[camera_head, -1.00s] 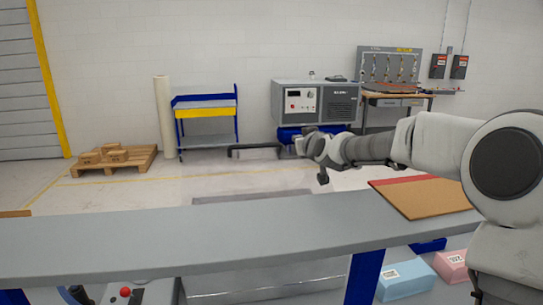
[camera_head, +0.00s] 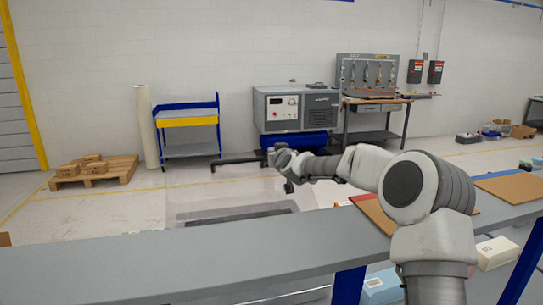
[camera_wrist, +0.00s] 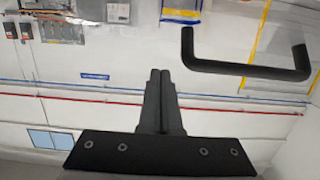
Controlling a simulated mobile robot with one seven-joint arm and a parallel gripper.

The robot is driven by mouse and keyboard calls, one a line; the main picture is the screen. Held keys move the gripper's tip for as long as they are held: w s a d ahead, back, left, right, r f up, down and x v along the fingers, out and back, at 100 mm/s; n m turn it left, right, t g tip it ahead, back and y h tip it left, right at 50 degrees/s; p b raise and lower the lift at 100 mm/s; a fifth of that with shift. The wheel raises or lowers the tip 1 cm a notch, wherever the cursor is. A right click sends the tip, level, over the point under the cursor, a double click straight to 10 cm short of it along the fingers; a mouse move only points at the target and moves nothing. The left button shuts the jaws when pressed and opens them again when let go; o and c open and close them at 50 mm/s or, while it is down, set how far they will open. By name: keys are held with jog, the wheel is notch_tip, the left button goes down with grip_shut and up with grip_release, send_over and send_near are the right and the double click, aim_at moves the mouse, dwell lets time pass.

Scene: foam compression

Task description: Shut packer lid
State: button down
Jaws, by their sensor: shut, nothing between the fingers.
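The packer's black lid handle (camera_head: 237,160) shows in the head view just left of my gripper (camera_head: 274,155). The lid seems to be a clear panel; its faint outline is hard to make out, and it looks raised. A grey sunken panel (camera_head: 235,215) shows through beyond the counter. In the wrist view the handle (camera_wrist: 245,69) is a black U-shaped bar, upper right of my gripper's fingertips (camera_wrist: 160,75). The fingers are pressed together with nothing between them, apart from the handle in the picture. Whether they touch the lid cannot be told.
A grey counter (camera_head: 200,262) crosses the front. Brown boards (camera_head: 515,187) lie at its right. A light blue block (camera_head: 381,287) and a pale box (camera_head: 495,252) are below. A grey machine (camera_head: 293,108), blue shelf (camera_head: 187,122) and pallet (camera_head: 95,170) stand behind.

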jog(key=shift+w+a+f+p, duration=0.15)
jog(key=shift+w+f, duration=0.4)
jog(key=shift+f, duration=0.25)
jog(key=shift+w+a+f+p, duration=0.1)
jog(key=shift+w+f+p, duration=0.05)
jog(key=shift+w+f, duration=0.55)
jog(key=shift+s+f, duration=0.1)
jog(key=shift+s, duration=0.05)
